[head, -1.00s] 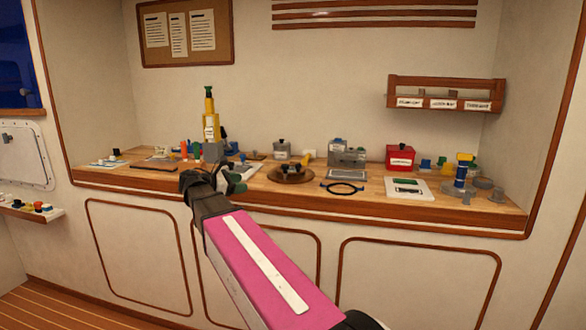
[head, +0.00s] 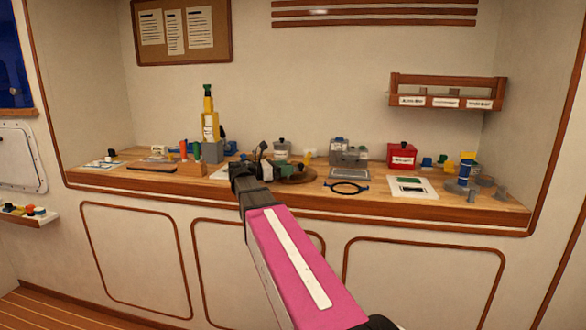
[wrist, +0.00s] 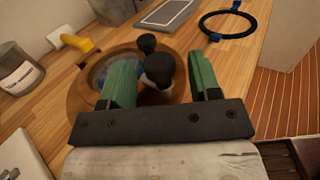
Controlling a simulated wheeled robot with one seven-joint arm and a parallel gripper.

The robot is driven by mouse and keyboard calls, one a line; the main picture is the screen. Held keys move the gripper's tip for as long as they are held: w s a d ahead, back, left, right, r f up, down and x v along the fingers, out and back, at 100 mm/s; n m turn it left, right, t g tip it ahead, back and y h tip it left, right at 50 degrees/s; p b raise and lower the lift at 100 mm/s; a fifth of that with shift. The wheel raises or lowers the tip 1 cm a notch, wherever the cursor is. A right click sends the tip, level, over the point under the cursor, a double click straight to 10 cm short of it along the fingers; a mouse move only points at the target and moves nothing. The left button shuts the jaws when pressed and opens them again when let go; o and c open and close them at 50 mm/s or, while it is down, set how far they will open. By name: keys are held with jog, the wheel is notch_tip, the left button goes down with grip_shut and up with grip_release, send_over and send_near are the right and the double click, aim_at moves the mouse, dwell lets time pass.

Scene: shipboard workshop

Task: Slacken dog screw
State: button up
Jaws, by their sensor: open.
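A round brown porthole-like fitting (head: 298,180) lies on the wooden bench, partly hidden by my arm in the head view. In the wrist view its brown rim (wrist: 80,98) surrounds bluish glass. Two black-knobbed screws stand there: a farther one (wrist: 147,43) and a nearer one (wrist: 159,72). A yellow handle-like part (wrist: 76,42) is at the rim's far left. My gripper (wrist: 163,62) is open, its green fingers apart. The left finger hides part of the glass.
A grey labelled canister (wrist: 18,70) stands left of the fitting. A black ring with blue blocks (head: 346,188) and a grey box (head: 349,157) are to the right. The bench's front edge is close.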

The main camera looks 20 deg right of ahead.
jog(key=shift+d, duration=1.7)
jog(key=c, duration=0.9)
jog(key=shift+t, duration=0.3)
jog(key=n+t+y, duration=0.1)
jog(key=n+t, duration=0.2)
jog(key=t, duration=0.2)
jog(key=shift+n, duration=0.4)
jog(key=n+t+y, duration=0.1)
jog(key=n+t, duration=0.1)
jog(key=t, duration=0.1)
jog(key=n+t+y, duration=0.1)
jog(key=t, duration=0.1)
jog(key=shift+w+a+n+y, duration=0.15)
jog(key=shift+w+n+y, duration=0.15)
jog(key=n+t+y, duration=0.3)
jog(key=t+y, duration=0.1)
jog(key=n+t+y, duration=0.1)
jog(key=n+y, duration=0.1)
jog(key=shift+w+a+n+t+y, duration=0.3)
jog(key=shift+w+a+t+y, duration=0.05)
jog(key=shift+w+t+y, duration=0.05)
jog(key=shift+a+n+y, duration=0.1)
jog(key=shift+n+y, duration=0.2)
jog(key=shift+y, duration=0.1)
